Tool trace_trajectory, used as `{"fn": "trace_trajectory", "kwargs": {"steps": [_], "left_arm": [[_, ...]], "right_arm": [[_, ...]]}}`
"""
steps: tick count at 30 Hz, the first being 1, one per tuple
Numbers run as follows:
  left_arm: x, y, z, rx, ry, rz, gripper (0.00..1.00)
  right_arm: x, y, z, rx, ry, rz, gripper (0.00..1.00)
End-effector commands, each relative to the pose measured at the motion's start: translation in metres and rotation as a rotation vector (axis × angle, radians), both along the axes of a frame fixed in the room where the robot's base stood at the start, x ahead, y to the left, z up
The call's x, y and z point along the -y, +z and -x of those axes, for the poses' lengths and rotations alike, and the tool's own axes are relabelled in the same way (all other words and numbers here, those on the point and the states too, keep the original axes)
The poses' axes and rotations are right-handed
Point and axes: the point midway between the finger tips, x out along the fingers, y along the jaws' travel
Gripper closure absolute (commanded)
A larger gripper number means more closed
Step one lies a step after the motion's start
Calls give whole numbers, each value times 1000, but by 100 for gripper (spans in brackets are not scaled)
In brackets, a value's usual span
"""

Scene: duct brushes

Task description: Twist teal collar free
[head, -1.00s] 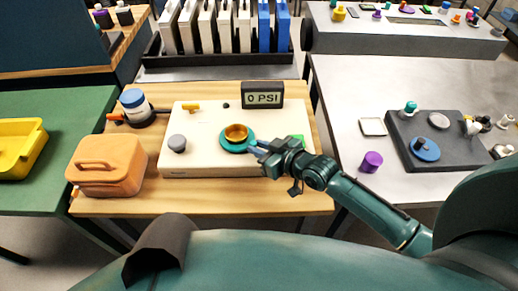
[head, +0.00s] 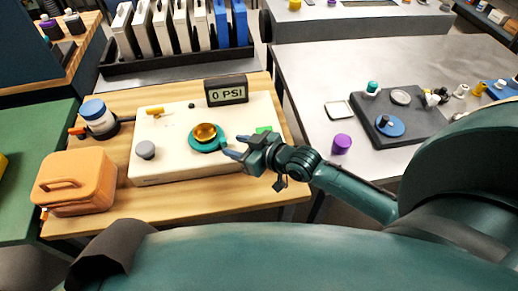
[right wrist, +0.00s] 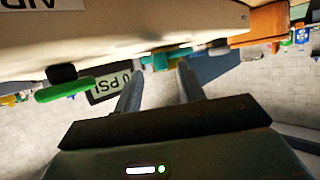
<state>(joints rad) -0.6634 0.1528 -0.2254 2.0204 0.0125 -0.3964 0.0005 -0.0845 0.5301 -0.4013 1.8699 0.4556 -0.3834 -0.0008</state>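The teal collar (head: 197,147) is a ring with a side tab around a gold dome (head: 205,132), on top of a cream box (head: 170,168). My right gripper (head: 231,146) is just right of the collar, its two blue fingertips apart and close to the tab. In the right wrist view, my right gripper (right wrist: 158,78) has a clear gap between its fingers, and a teal part (right wrist: 167,61) shows just beyond the tips. I cannot tell whether the tips touch it. My left gripper is out of view.
A display (head: 227,91) reading 0 PSI stands behind the collar. An orange case (head: 75,184) and a blue-lidded jar (head: 97,117) stand left. Bare wood lies in front.

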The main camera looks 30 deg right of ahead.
Motion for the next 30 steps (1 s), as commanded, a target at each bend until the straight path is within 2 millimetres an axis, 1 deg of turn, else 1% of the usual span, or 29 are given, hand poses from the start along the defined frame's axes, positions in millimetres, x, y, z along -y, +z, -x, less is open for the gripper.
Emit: {"fn": "trace_trajectory", "kwargs": {"steps": [1,6,12,18,27,28,30], "left_arm": [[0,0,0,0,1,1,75],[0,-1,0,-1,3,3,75],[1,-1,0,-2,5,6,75],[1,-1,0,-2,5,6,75],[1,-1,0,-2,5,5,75],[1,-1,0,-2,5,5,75],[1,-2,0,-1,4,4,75]], "right_arm": [[6,3,11,-3,0,3,60],[23,19,44,-2,2,4,60],[38,32,70,-1,0,2,60],[44,38,82,-1,0,0,60],[45,40,83,1,0,0,60],[45,40,83,1,0,0,61],[45,39,83,5,0,7,67]]}}
